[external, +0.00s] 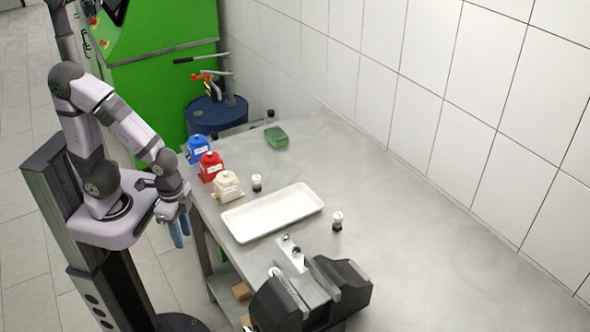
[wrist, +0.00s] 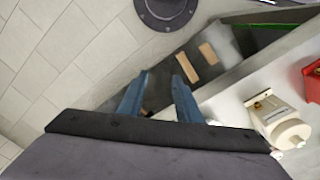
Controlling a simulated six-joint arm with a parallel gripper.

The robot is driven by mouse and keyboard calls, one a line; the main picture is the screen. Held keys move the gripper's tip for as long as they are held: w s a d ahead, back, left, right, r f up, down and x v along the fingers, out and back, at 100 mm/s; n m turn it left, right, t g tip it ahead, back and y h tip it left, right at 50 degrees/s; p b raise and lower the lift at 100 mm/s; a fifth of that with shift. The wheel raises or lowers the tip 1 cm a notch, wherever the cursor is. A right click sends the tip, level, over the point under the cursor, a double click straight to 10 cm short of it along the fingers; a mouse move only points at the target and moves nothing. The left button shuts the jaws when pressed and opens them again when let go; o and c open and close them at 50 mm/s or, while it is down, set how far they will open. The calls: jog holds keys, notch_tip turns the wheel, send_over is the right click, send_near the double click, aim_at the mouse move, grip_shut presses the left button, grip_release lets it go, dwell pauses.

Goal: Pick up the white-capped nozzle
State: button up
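Two small white-capped pieces with dark lower parts stand upright on the grey table in the external view. One white-capped nozzle (external: 337,221) is right of the white tray; a similar white-capped piece (external: 257,183) is beside the cream bottle. I cannot tell from their looks which is the task's nozzle. My gripper (external: 180,231) hangs off the table's left edge, its blue fingers pointing down, well away from both. In the wrist view my gripper (wrist: 162,76) is open, with nothing between its fingers. Neither white-capped piece shows clearly in the wrist view.
The white tray (external: 272,212) lies mid-table. A dark vise (external: 310,292) is at the front, a green box (external: 276,138) at the back. The table's right side is clear.

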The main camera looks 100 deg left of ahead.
jog(key=o, duration=0.4)
jog(key=shift+c, duration=0.2)
